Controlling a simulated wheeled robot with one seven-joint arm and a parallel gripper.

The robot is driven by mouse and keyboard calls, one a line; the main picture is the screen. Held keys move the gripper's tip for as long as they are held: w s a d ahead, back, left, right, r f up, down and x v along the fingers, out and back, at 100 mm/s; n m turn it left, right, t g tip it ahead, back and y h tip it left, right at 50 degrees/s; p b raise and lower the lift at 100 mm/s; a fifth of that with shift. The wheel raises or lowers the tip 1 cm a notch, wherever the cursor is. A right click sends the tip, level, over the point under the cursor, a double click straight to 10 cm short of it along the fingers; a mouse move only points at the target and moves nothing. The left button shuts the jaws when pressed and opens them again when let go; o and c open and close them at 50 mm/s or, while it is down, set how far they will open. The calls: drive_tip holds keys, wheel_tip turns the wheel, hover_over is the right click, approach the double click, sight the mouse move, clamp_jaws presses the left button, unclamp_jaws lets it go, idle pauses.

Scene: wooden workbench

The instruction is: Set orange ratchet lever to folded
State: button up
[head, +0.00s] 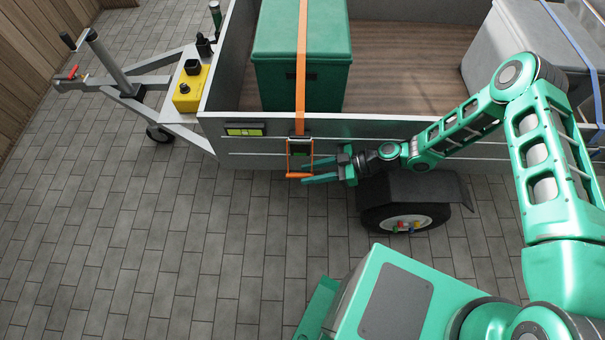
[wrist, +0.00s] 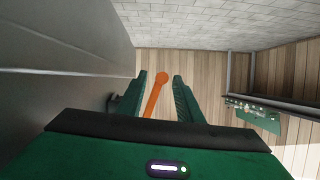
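The orange ratchet lever (head: 298,175) hangs on the outside of the trailer's side wall, sticking out below the dark ratchet body (head: 300,147). An orange strap (head: 301,60) runs from the ratchet up over a green box. My gripper (head: 304,172) is at the lever from the right, its two green fingers pointing left. In the wrist view the orange lever (wrist: 157,92) shows between the two fingers, with gaps on both sides. The fingers are open; I see no contact with the lever.
The grey trailer side wall (head: 245,158) runs close beside my gripper. A black fender and wheel (head: 405,218) are just below my wrist. The green box (head: 275,50) and a grey box (head: 490,60) stand in the trailer. The paved floor (head: 170,260) at left is clear.

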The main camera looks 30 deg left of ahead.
drive_tip(key=v, duration=0.6)
drive_tip(key=shift+d, duration=0.35)
drive_tip(key=shift+w+r, duration=0.15)
